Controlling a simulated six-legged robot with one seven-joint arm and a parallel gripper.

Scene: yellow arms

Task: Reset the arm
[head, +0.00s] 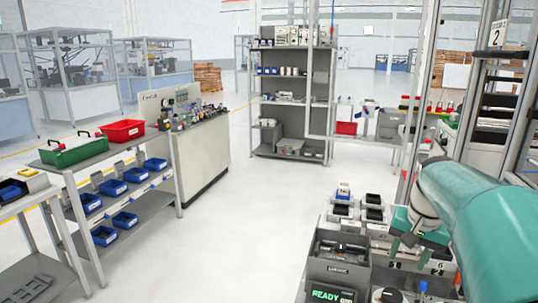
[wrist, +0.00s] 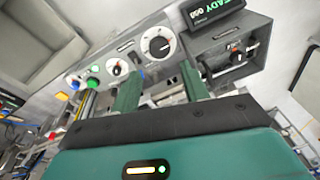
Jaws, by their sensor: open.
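My arm (head: 478,215), teal with a pale wrist joint, reaches in from the right edge of the head view. My gripper (head: 412,238) hangs at its end, over the right part of a grey workstation. In the wrist view my gripper (wrist: 163,88) has two green fingers standing apart, with nothing held between them. Beyond the fingertips is a tilted grey control panel (wrist: 128,52) with a black dial (wrist: 158,45) and coloured buttons. I cannot tell the exact gap from the fingertips to the panel.
A display reading READY (head: 333,294) is on the workstation's front unit (head: 338,270). Black bins (head: 372,206) stand behind it. A tall metal frame (head: 500,90) rises near my arm. A shelf with blue bins (head: 113,187) stands left. The middle floor (head: 250,225) is clear.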

